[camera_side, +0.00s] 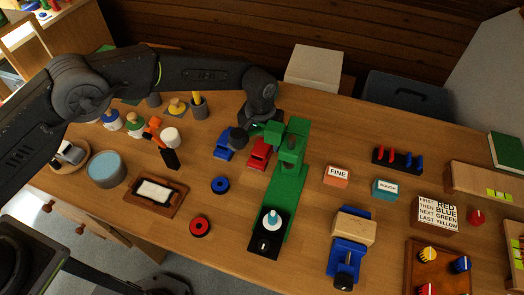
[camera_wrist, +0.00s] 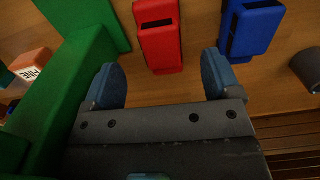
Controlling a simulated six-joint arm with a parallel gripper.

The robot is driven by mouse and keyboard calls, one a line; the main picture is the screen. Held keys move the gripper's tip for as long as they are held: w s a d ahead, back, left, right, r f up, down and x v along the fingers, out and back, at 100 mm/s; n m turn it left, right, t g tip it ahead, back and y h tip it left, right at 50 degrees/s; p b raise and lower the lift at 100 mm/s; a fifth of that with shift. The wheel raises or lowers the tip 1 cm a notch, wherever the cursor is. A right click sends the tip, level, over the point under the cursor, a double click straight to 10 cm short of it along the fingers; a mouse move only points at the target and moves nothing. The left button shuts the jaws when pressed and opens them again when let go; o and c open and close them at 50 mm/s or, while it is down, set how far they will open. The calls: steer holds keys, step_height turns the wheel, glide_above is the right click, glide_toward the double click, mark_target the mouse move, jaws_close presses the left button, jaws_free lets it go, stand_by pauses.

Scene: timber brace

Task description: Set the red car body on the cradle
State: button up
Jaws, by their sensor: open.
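The red car body (camera_side: 260,152) sits on the wooden table, just left of the green stand. It also shows in the wrist view (camera_wrist: 158,42), with a dark slot in its top. My gripper (camera_wrist: 160,78) is open and empty, its two blue-grey fingers apart. In the wrist view, the red body lies just beyond the fingertips, roughly in line with the gap between them. In the side view, my wrist hangs behind and above the red body, and the fingers are mostly hidden. I cannot tell for certain which object is the cradle.
A blue car body (camera_side: 225,147) stands close to the left of the red one. The tall green stand (camera_side: 287,190) is close on the right. A blue vise (camera_side: 347,255) with a wooden block is at the front right. Blue (camera_side: 220,185) and red (camera_side: 200,227) rings lie in front.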

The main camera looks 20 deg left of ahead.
mark_target(260, 149)
step_height(260, 149, down, 5)
steer(key=shift+s, duration=0.1)
steer(key=c, duration=1)
